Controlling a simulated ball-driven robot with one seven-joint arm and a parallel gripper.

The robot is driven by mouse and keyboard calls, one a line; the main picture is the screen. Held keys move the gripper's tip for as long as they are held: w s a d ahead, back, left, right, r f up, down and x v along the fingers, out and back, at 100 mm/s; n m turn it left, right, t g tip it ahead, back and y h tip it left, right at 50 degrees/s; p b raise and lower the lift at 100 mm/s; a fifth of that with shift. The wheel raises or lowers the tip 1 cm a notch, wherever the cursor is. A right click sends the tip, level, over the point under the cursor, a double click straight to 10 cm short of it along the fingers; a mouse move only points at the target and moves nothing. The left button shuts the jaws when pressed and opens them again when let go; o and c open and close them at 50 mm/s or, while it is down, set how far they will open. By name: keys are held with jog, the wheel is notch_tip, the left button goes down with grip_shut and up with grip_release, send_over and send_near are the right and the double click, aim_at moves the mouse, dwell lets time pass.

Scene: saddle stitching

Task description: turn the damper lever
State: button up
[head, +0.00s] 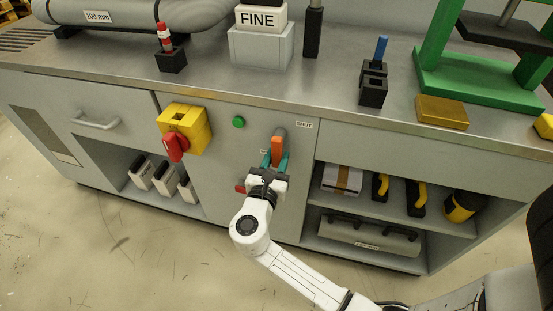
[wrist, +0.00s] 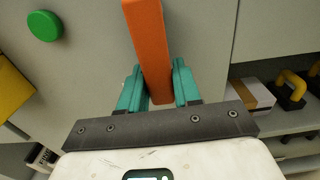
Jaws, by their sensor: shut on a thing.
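The damper lever (head: 278,146) is an orange handle on the grey cabinet front, below the worktop edge. A label reading SHUT (head: 304,125) is to its upper right. In the wrist view the orange lever (wrist: 148,40) runs up from between the teal fingers, leaning slightly left at its top. My gripper (head: 272,160) is shut on the lower part of the lever, with one finger on each side. The wrist view shows my gripper (wrist: 157,88) from behind.
A green button (head: 238,121) and a yellow box with a red switch (head: 174,148) are left of the lever. Open shelves (head: 440,220) with boxes and yellow-handled tools are at the right. A small red part (head: 240,188) shows left of my gripper. The worktop (head: 210,82) overhangs above.

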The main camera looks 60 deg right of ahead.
grip_shut()
jog(key=shift+s+r+p, duration=0.1)
jog(key=shift+p, duration=0.35)
jog(key=shift+s+d+r+n+p, duration=0.1)
jog(key=shift+n+p, duration=0.2)
jog(key=shift+p, duration=0.15)
jog(key=n+p, duration=0.1)
jog(key=p, duration=0.2)
jog(key=shift+s+d+r+n+p, duration=0.15)
jog(key=shift+s+r+n+p, duration=0.05)
jog(key=shift+s+n+p, duration=0.2)
jog(key=n+p, duration=0.1)
jog(key=p, duration=0.1)
jog(key=s+n+p, duration=0.1)
jog(key=p, duration=0.1)
jog(key=shift+s+d+r+n+p, duration=0.1)
jog(key=shift+s+d+n+p, duration=0.1)
jog(key=shift+n+p, duration=0.15)
jog(key=shift+s+n+p, duration=0.1)
jog(key=shift+n+p, duration=0.25)
jog(key=shift+n, duration=0.1)
